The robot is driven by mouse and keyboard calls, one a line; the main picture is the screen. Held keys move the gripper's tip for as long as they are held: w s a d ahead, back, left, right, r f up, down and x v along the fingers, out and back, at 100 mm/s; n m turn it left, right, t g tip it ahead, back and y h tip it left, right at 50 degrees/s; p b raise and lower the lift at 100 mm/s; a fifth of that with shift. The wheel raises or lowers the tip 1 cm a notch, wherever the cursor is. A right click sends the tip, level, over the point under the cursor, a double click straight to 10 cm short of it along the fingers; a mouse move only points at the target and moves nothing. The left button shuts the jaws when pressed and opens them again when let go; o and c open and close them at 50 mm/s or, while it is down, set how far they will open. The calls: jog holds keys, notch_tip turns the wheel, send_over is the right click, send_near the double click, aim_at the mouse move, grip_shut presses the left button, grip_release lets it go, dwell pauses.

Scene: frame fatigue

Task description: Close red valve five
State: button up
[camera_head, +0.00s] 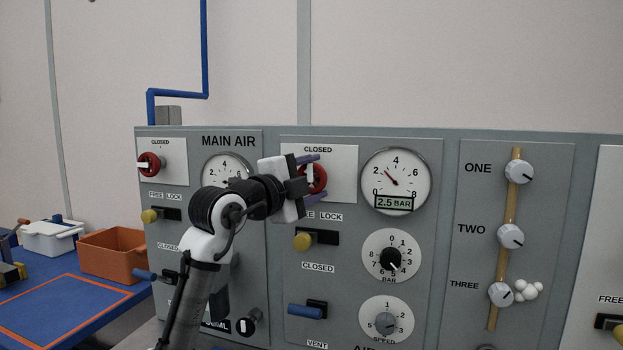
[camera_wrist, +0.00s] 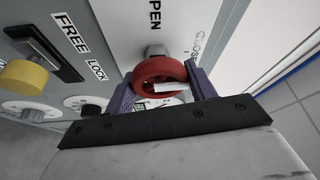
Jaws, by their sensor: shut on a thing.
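A red round valve (camera_head: 321,178) with a white pointer bar sits on a white plate under the label CLOSED in the head view, partly hidden by my gripper. My gripper (camera_head: 311,179) reaches it from the left, with one purple finger above and one below. In the wrist view the red valve (camera_wrist: 158,71) lies between the two purple fingers of my gripper (camera_wrist: 160,85), which are shut on its rim. Its white bar lies roughly across the picture there, with the words OPEN and CLOSED on the plate beyond. No number five is readable.
A second red valve (camera_head: 150,163) is on the panel's left. A yellow knob (camera_head: 303,241), a blue handle (camera_head: 305,311) and a gauge (camera_head: 395,181) showing 2.5 BAR are close by. An orange bin (camera_head: 113,254) stands on the blue bench at left.

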dwell(0.4)
jog(key=o, duration=1)
jog(key=shift+b+v, duration=1.7)
jog(key=shift+v, duration=5.2)
jog(key=shift+a+r, duration=0.1)
jog(key=shift+r, duration=0.05)
